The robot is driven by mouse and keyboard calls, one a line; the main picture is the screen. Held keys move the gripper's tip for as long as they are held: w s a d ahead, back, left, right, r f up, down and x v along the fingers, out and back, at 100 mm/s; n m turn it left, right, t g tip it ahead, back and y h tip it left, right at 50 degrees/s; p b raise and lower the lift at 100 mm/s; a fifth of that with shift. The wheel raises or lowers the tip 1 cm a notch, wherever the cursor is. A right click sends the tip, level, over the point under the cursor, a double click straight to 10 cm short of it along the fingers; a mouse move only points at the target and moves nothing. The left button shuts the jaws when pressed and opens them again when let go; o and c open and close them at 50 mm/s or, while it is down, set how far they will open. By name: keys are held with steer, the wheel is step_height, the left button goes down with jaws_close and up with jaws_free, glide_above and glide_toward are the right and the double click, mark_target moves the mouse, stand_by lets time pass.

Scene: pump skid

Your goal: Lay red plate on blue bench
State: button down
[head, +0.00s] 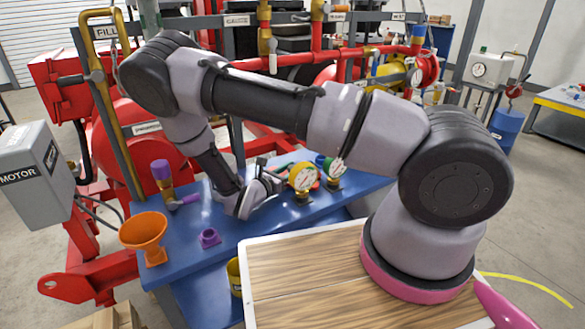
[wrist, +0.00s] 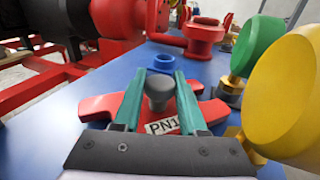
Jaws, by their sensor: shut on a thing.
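The red plate (wrist: 95,107) shows in the wrist view, with a grey knob (wrist: 158,88) on top and a white label reading "PN1" (wrist: 162,127). My gripper (wrist: 160,82) has its two green fingers closed on the sides of the knob. The plate lies low over the blue bench (wrist: 105,72); I cannot tell whether it touches the top. In the head view my gripper (head: 281,169) is over the back part of the blue bench (head: 190,253), beside the gauges. The plate is mostly hidden there.
A yellow gauge (head: 303,177) and a green gauge (head: 335,168) stand close to the right of my gripper. A blue ring (wrist: 157,61) and a red flange (wrist: 203,35) lie beyond the plate. An orange funnel (head: 145,234) and a purple part (head: 209,238) stand at the left.

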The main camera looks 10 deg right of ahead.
steer(key=shift+f, duration=0.3)
steer(key=shift+c, duration=2.3)
jaws_free()
steer(key=shift+r, duration=0.4)
steer(key=v, duration=0.7)
steer(key=shift+s+a+r, duration=0.15)
steer(key=shift+a+r, duration=0.05)
steer(key=shift+a, duration=0.05)
steer(key=shift+r, duration=0.1)
